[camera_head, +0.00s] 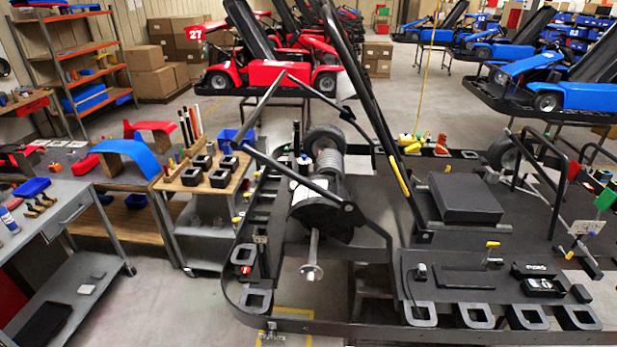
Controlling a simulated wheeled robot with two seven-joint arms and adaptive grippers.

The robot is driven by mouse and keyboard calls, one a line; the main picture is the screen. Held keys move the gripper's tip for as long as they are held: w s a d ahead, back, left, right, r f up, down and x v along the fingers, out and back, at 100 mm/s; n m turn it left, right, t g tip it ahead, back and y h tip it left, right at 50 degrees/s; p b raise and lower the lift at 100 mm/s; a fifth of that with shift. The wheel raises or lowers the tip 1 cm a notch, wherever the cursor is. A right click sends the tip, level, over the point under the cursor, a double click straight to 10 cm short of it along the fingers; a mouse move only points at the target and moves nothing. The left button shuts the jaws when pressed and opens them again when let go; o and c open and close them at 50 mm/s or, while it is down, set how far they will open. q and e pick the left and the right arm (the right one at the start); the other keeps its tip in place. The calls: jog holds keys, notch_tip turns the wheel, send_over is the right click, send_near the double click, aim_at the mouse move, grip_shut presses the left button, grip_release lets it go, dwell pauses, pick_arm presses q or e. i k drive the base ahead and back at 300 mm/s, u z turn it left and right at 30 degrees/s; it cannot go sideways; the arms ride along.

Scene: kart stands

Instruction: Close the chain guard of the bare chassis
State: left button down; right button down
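The bare chassis (285,325) is a black kart frame raised in the middle and right, with axle parts, a coil spring (330,162) and a wheel (323,139) exposed. A long black bar or panel (370,100) with a yellow strip (399,176) stands steeply tilted up from the chassis, its lower end near a black box (465,198). It may be the raised chain guard, but I cannot tell for sure. Bent grey tubes (262,105) rise left of it. Neither of my grippers is in view.
A small wood-topped cart (200,186) with black blocks and upright rods stands close left of the chassis. A grey workbench (60,215) is farther left. Red (270,70) and blue (560,80) karts stand behind. Open floor shows at the lower left.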

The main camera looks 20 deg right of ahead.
aim_at(307, 206)
jog(key=z, duration=0.15)
jog(key=i, duration=0.95)
jog(key=z, duration=0.5)
